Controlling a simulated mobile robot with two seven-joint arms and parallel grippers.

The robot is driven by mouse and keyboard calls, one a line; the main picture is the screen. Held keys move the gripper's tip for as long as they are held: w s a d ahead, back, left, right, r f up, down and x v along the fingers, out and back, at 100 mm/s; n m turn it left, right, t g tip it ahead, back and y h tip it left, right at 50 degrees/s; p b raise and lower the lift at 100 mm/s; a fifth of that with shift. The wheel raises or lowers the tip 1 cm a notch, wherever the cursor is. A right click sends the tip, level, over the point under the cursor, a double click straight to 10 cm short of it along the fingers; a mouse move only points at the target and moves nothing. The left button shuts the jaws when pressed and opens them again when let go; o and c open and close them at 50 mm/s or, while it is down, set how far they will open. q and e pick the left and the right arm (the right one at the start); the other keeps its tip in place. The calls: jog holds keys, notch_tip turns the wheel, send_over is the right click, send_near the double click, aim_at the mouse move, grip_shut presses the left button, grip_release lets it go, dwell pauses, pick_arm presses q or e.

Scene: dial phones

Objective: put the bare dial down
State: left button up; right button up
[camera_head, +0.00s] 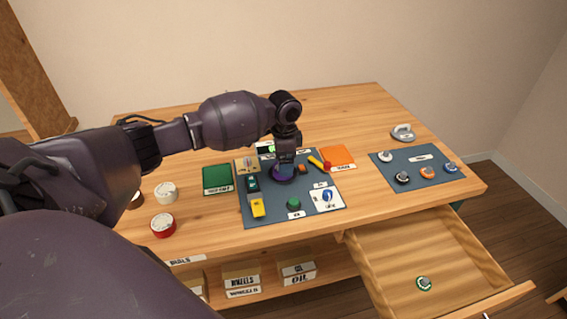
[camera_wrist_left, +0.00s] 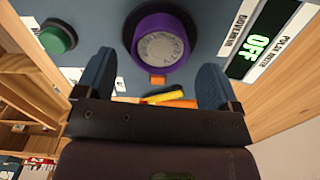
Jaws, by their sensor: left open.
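My left gripper (camera_head: 285,164) is open over the dark mat on the table, above a purple-rimmed dial (camera_head: 276,178). In the left wrist view the dial (camera_wrist_left: 160,46) has a grey, marked face inside its purple rim and sits on a dark round base. The two blue fingers of my left gripper (camera_wrist_left: 155,62) are apart, one toward each side of the dial, and neither visibly touches it. In the head view the gripper hides most of the dial. I cannot tell which dial is the bare one. My right gripper is not in view.
A second mat (camera_head: 415,176) at the right holds several small dials. The table's back is mostly free.

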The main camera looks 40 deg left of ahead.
pick_arm(q)
notch_tip(320, 180, up, 10)
jog(key=p, duration=0.1)
jog(key=shift+s, duration=0.15)
dwell(1.0)
